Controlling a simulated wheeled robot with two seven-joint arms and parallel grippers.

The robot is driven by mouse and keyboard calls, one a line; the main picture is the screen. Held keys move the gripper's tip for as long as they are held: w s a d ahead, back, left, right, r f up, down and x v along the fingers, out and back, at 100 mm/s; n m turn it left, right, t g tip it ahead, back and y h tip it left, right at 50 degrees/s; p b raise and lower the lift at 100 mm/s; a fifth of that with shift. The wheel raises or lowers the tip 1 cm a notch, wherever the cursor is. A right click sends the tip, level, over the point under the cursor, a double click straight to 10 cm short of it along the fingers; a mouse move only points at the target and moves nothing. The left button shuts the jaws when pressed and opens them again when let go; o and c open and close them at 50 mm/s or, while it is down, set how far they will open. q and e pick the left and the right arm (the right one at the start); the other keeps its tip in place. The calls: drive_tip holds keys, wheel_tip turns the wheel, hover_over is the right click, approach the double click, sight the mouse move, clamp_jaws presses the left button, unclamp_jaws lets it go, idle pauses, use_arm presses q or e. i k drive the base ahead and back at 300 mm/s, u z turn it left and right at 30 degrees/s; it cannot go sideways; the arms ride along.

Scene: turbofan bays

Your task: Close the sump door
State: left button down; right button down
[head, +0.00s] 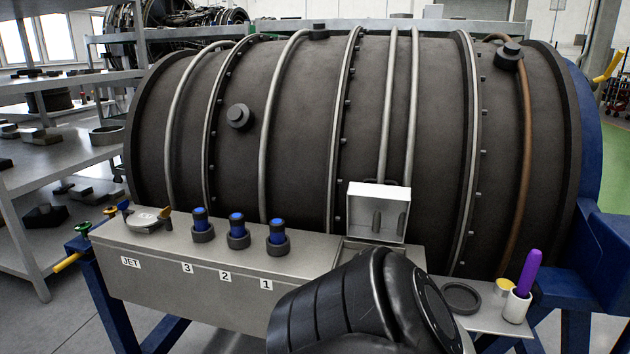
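A door with a pale inner face (378,212), which I take to be the sump door, stands open and roughly upright against the dark engine casing. Two dark upright parts show on its face. Below it is the far part of a framed opening (368,250) in the top of the grey metal box (200,272). A black arm link of mine rises from the bottom edge and hides the near part of this opening. Neither gripper shows in the head view, so I cannot see what they hold.
Blue-capped bottles (237,228) stand in ring holders behind labels 3, 2 and 1. A flat unit (147,219) sits by the JET label. At right are an empty ring (461,297) and a white cup (516,306) with a purple handle. Shelves (60,150) stand left.

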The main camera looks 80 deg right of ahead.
sight(364, 199)
drive_tip(key=k, duration=0.8)
drive_tip(key=z, duration=0.7)
